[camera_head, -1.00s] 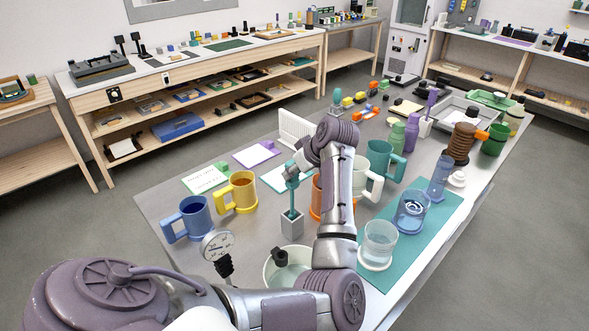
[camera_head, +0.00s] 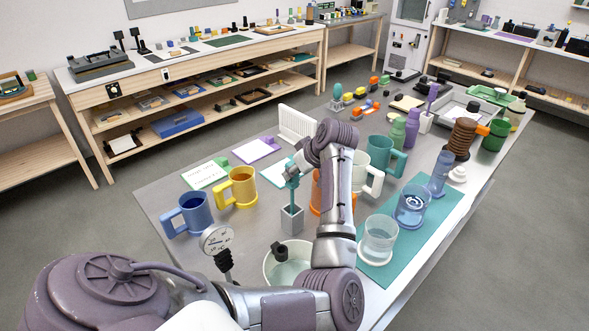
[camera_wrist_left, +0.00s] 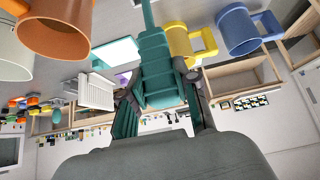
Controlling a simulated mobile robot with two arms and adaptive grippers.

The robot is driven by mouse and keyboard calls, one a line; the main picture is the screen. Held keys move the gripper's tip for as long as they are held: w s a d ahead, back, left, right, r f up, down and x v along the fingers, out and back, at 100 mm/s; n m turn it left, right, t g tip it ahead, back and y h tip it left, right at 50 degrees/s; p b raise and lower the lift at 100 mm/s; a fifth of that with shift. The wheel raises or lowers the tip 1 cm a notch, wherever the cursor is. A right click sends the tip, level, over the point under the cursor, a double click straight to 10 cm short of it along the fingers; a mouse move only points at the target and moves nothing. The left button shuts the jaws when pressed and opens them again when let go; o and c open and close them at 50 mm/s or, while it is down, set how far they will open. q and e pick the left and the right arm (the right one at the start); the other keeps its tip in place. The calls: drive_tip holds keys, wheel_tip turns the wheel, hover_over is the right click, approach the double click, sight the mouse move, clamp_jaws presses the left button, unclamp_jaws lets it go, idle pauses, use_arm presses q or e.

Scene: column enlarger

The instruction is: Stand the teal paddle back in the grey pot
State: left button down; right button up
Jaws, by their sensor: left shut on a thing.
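The teal paddle (camera_head: 293,193) stands about upright over the grey pot (camera_head: 292,220), a narrow square holder on the metal table. Its lower shaft reaches the pot's mouth; how deep it sits inside I cannot tell. My left gripper (camera_head: 290,171) is shut on the paddle's upper part, above the pot. In the left wrist view the ribbed teal paddle (camera_wrist_left: 154,68) lies between the two fingers of my left gripper (camera_wrist_left: 160,92). The pot does not show there. My right gripper is not in view.
Blue mug (camera_head: 187,213) and yellow mug (camera_head: 238,188) stand left of the pot. An orange mug (camera_head: 317,196) is close on the right, partly behind my arm. A clear bowl (camera_head: 287,268) and a dial gauge (camera_head: 217,242) are in front. Glass vessels stand on a teal mat (camera_head: 385,268).

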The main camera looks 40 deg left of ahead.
use_arm(q)
drive_tip(key=shift+f, duration=0.8)
drive_tip(key=c, duration=0.8)
unclamp_jaws()
